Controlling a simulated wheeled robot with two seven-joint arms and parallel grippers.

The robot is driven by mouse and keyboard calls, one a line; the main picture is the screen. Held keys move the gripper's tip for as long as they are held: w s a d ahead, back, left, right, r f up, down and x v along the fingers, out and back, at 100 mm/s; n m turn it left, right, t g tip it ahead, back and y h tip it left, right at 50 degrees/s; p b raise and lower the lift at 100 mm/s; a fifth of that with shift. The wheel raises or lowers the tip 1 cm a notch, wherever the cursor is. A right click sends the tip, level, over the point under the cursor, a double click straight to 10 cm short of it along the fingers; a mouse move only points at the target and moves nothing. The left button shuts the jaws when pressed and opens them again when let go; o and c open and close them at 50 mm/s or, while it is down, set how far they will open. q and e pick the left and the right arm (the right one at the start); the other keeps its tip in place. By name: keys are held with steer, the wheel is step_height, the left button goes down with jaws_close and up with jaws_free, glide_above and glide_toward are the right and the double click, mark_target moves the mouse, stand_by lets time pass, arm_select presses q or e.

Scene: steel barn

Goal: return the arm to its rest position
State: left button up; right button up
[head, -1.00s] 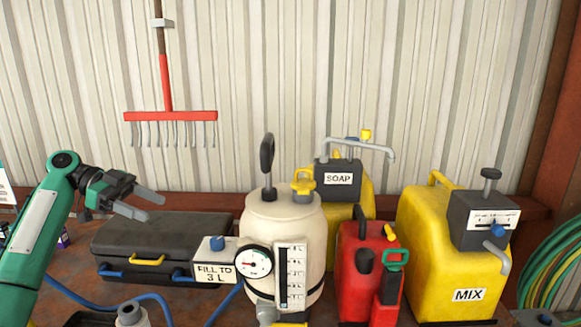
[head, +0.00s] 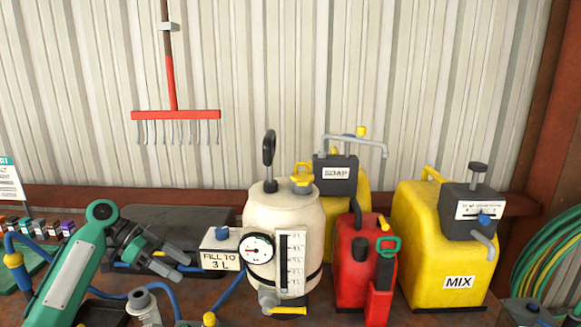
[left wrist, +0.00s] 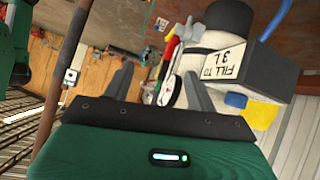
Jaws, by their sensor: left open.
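My left arm comes in from the left in the head view, green with a grey plate. My left gripper (head: 175,264) is open and empty, its two grey fingers pointing right. It is in front of the dark case and left of the box marked FILL TO 3 L (head: 219,250). In the left wrist view the gripper's fingers (left wrist: 158,95) stand apart, with the FILL TO 3 L box (left wrist: 245,68) beyond them at the right. My right gripper is not in view.
The cream sprayer tank (head: 285,220) with a gauge stands right of the box. A red can (head: 350,285), a yellow SOAP container (head: 355,195) and a yellow MIX container (head: 415,250) stand further right. A dark case (head: 180,218) lies behind the gripper. Blue hose runs along the bench.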

arm_select(q)
steer(key=s+d+f+n+t+y, duration=0.1)
steer(key=s+d+f+n+y, duration=0.15)
steer(key=s+f, duration=0.45)
steer(key=s+d+f+n+y, duration=0.1)
steer(key=s+d+f+n, duration=0.2)
steer(key=f, duration=0.7)
steer(key=s+d+f+n+t+y, duration=0.1)
steer(key=s+d+f+y, duration=0.1)
steer(key=s+f, duration=0.55)
steer(key=s+a+f+n+t+y, duration=0.1)
steer(key=s+a+n+y, duration=0.2)
steer(key=s, duration=0.7)
steer(key=s+a+f+n+t+y, duration=0.15)
steer(key=s+n, duration=0.35)
steer(key=s, duration=0.6)
step_height(320, 180, down, 35)
steer(key=g+b, duration=0.2)
steer(key=b, duration=0.1)
steer(key=s+a+f+y+b, duration=0.1)
steer(key=s+a+f+b, duration=0.1)
steer(key=s+f, duration=1.7)
step_height(320, 180, down, 3)
steer(key=shift+a+r+m+g+b, duration=0.2)
steer(key=shift+a+m+g+b, duration=0.15)
steer(key=shift+a+b, duration=0.1)
